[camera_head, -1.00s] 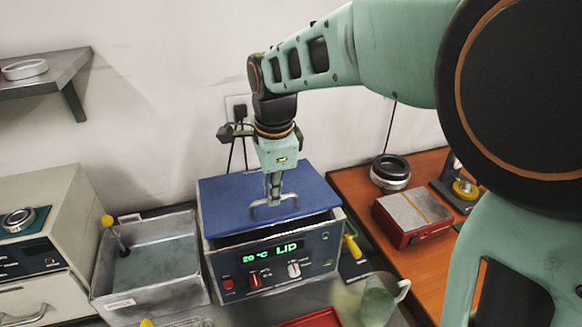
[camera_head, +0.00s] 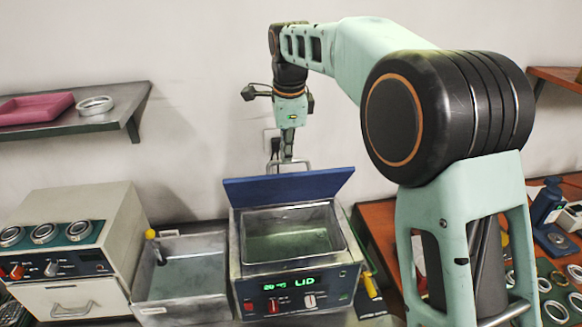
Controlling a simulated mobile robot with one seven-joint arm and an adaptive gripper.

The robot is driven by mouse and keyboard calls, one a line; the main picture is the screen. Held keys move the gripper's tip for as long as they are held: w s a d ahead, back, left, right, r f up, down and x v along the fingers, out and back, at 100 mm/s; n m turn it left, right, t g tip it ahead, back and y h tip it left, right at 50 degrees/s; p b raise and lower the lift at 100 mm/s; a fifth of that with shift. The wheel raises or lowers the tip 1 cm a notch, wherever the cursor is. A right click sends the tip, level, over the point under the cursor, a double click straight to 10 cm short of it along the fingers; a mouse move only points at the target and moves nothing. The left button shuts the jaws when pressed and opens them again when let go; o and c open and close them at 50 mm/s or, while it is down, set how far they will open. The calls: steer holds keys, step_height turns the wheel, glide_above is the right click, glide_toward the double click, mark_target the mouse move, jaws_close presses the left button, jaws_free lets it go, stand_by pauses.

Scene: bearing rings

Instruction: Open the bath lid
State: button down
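The bath (camera_head: 334,264) is a grey metal box with an open basin and a green display that reads LID. A metal handle (camera_head: 305,163) stands on the lid's far side, partly hidden. My gripper (camera_head: 286,156) points down behind the lid's top edge, with its fingers closed at the handle. The exact contact is small in this view.
A grey metal tank (camera_head: 180,275) with a yellow-knobbed tool stands left of the bath. Further left is a cream device (camera_head: 110,232) with rings on top. A wall shelf (camera_head: 95,122) holds a pink tray (camera_head: 35,107) and a ring (camera_head: 95,104). An orange bench with rings lies right.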

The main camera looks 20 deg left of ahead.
steer(key=w+a, duration=0.2)
steer(key=w, duration=0.3)
steer(key=shift+w+a+f, duration=0.25)
steer(key=shift+f, duration=0.1)
stand_by(0.5)
steer(key=c, duration=2.1)
jaws_free()
steer(key=shift+w, duration=0.1)
steer(key=shift+o, duration=0.3)
steer(key=shift+w+a+f, duration=0.15)
steer(key=shift+w, duration=0.05)
steer(key=v, duration=0.8)
steer(key=shift+a, duration=0.15)
